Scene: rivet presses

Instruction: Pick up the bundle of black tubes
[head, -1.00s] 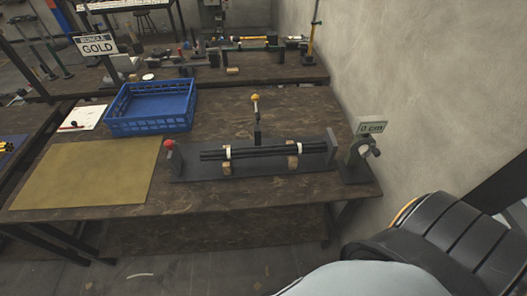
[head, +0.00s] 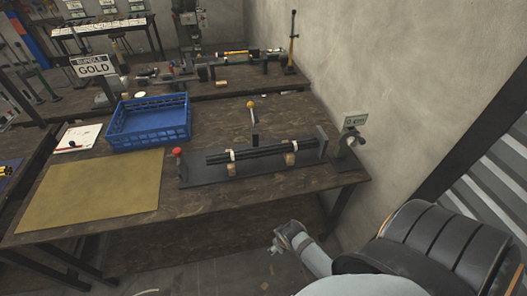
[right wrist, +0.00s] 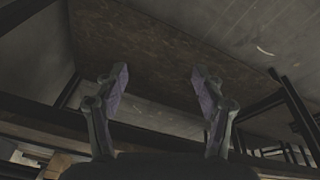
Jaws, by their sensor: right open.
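The bundle of black tubes (head: 263,152) lies level in a dark press fixture (head: 205,177) on the wooden table, with white bands around it and small wooden blocks under it. A lever with a yellow knob (head: 251,104) stands behind its middle, and a red knob (head: 177,152) is at its left end. My right gripper (head: 279,243) is in front of the table's near edge, away from the tubes. In the right wrist view its two fingers (right wrist: 160,88) are apart with nothing between them. My left gripper is not seen.
A blue crate (head: 149,141) stands on the table, left of the fixture. A yellow mat (head: 92,196) lies at the front left.

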